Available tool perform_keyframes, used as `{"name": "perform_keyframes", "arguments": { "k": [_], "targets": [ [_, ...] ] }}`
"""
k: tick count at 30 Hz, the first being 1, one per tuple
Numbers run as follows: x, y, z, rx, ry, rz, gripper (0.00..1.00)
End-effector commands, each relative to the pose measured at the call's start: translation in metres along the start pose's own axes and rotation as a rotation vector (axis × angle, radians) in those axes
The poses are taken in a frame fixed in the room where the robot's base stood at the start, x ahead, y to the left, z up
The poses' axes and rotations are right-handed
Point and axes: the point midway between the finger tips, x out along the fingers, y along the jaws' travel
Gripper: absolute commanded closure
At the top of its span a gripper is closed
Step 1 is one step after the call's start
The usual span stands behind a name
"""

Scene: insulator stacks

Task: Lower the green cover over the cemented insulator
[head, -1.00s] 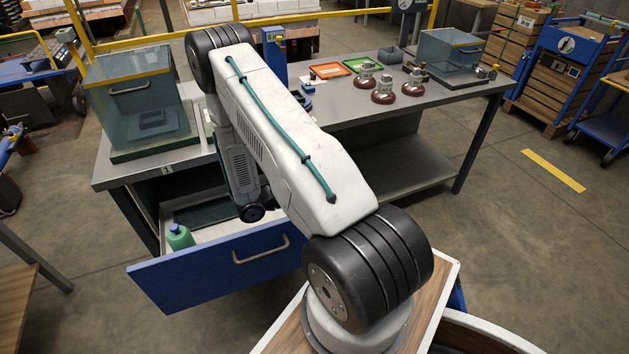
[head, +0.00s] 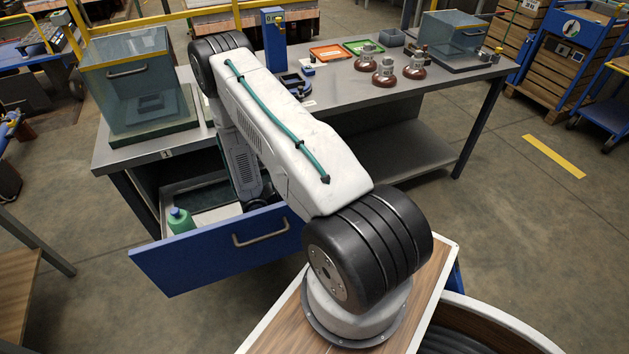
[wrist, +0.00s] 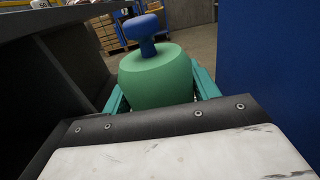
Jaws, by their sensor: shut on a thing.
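The green cover (wrist: 157,80), with rounded shoulders and a blue knob (wrist: 146,34) on top, stands in front of the wrist camera. The teal fingers of my gripper (wrist: 160,92) are shut on its sides. In the head view, my arm hides the gripper and this cover, around the open blue drawer (head: 215,248). Several brown insulators with grey metal caps, one of them here (head: 384,74), stand on the grey table (head: 330,112). I cannot tell which one is cemented. The gripper is well away from them.
A green bottle-like thing (head: 180,221) stands in the drawer's left part. Clear boxes stand on the table's left (head: 127,80) and right (head: 452,38). Orange (head: 326,53) and green (head: 362,46) trays lie behind the insulators. In the wrist view, a blue panel (wrist: 268,70) is close on the right.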

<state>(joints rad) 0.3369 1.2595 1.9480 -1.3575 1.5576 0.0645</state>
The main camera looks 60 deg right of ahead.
Motion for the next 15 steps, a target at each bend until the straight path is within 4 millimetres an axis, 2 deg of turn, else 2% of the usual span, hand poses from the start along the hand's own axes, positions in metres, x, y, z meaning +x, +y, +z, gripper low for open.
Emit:
{"name": "perform_keyframes", "arguments": {
  "k": [4, 5, 7, 15],
  "targets": [
    [0.0000, 0.0000, 0.0001, 0.000, 0.000, 0.000, 0.63],
    [0.0000, 0.0000, 0.0001, 0.000, 0.000, 0.000, 0.35],
    [0.0000, 0.0000, 0.0001, 0.000, 0.000, 0.000, 0.15],
    [-0.0005, 0.0001, 0.0002, 0.000, 0.000, 0.000, 0.15]
  ]
}}
